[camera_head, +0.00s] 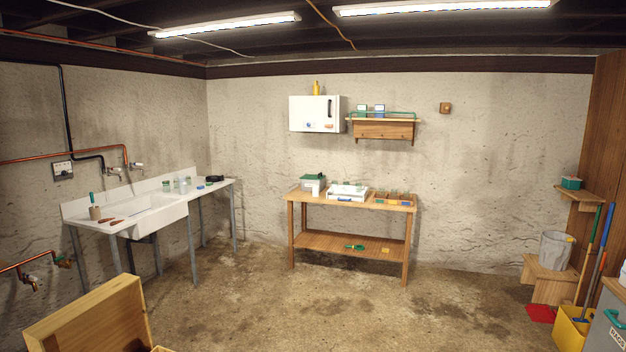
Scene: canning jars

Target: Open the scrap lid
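I cannot tell for sure which thing is the scrap lid; no label reading scrap is legible. A small grey box with a green lid (312,176) stands on the left end of the wooden bench, and its lid looks shut. A grey cabinet or bin labelled RAGS, with a green handle (615,319), is cut off at the right edge. My gripper is not in view.
The wooden bench (350,199) stands at the back wall, with a white tray (347,192) on it. A white sink counter (155,214) is at the left. The middle floor is clear.

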